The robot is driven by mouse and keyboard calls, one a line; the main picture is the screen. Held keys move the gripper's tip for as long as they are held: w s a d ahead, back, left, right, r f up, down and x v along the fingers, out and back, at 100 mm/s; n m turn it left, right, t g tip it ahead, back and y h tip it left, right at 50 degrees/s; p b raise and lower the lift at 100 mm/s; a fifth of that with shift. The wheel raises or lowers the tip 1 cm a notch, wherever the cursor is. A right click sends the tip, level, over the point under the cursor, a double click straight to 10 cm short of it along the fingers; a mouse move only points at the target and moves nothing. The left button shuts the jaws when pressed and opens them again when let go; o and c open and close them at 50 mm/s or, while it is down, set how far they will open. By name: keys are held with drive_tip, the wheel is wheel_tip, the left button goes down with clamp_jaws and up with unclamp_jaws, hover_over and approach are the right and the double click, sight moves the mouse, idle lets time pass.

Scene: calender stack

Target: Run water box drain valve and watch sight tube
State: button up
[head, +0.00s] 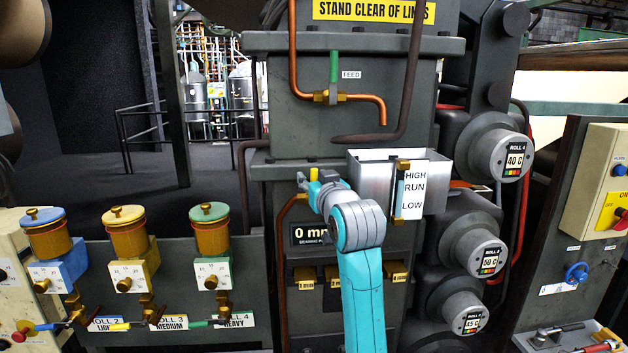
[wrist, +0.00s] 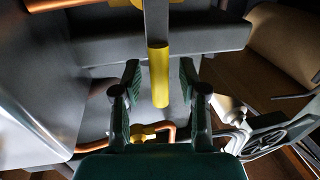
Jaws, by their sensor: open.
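The silver water box (head: 362,173) is fixed to the front of the machine column in the head view. The brass-ended sight tube (head: 399,205) is on its front beside a HIGH, RUN, LOW label (head: 413,187). A lever with a yellow grip, apparently the drain valve handle (head: 313,174), stands just left of the box. In the wrist view, the yellow grip (wrist: 158,75) lies between the spread fingers of my gripper (wrist: 159,85), with a gap on both sides. My gripper (head: 309,186) is open, partly hidden by my wrist.
A copper feed pipe (head: 358,98) with a green-handled valve (head: 333,70) hangs above the box. Warm rolls (head: 495,155) stand close on the right. Oilers with coloured lids (head: 127,235) are at lower left. A copper pipe (head: 283,245) runs down beside my gripper.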

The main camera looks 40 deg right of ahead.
clamp_jaws()
drive_tip(key=shift+a, duration=0.1)
drive_tip(key=shift+w+a+f+n+g, duration=0.4)
drive_tip(key=shift+a+n, duration=0.3)
drive_tip(key=shift+n, duration=0.7)
drive_tip(key=shift+w+a+f+n+g, duration=0.2)
drive_tip(key=shift+w+a+f+n, duration=0.3)
drive_tip(key=shift+n, duration=0.9)
drive_tip(key=shift+w+a+f+n+g, duration=0.3)
drive_tip(key=shift+w+a+n, duration=0.4)
drive_tip(key=shift+n, duration=0.7)
drive_tip(key=shift+s+a, duration=0.15)
unclamp_jaws()
